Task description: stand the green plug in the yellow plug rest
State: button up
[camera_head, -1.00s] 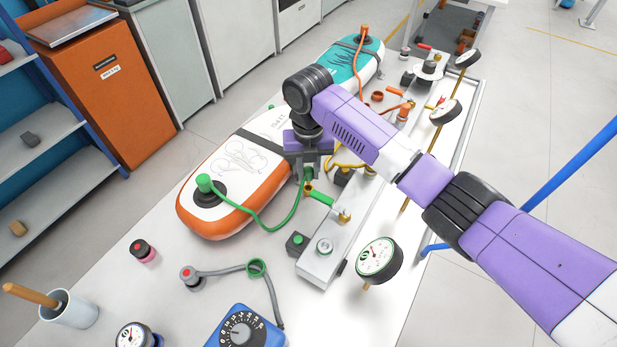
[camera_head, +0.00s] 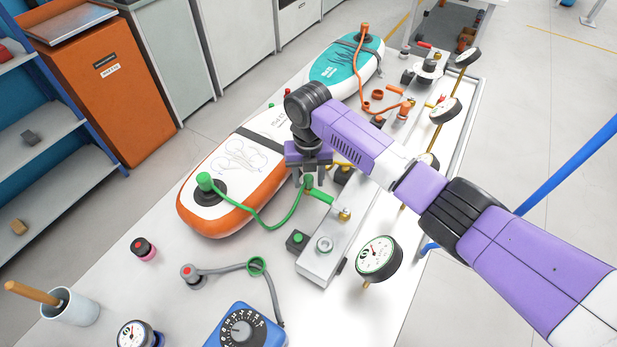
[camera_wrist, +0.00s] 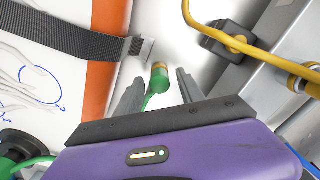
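The green plug (camera_wrist: 159,78), with a brass band, shows between the fingertips in the wrist view. Its green hose runs back under my gripper. The hose (camera_head: 270,228) also runs to the green cap on the near board in the head view. My gripper (camera_wrist: 161,80) is open, one finger on each side of the plug, with gaps between. I cannot tell how far the plug is below the fingertips. The yellow plug rest seems to be the black block with a yellow ring (camera_wrist: 228,36), to the right and beyond the plug. A yellow hose passes over it.
An orange-edged board (camera_head: 225,205) lies left of my gripper. The metal rail (camera_head: 322,262) with a brass fitting and green lever runs on the right. A black block with a green top (camera_head: 296,241) stands nearby. A gauge (camera_head: 379,257) stands in front right.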

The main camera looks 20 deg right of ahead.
aim_at(309, 178)
notch_tip(309, 178, up, 12)
jog(key=b, duration=0.2)
jog(key=shift+r, duration=0.2)
jog(key=shift+f, duration=0.1)
dwell(0.6)
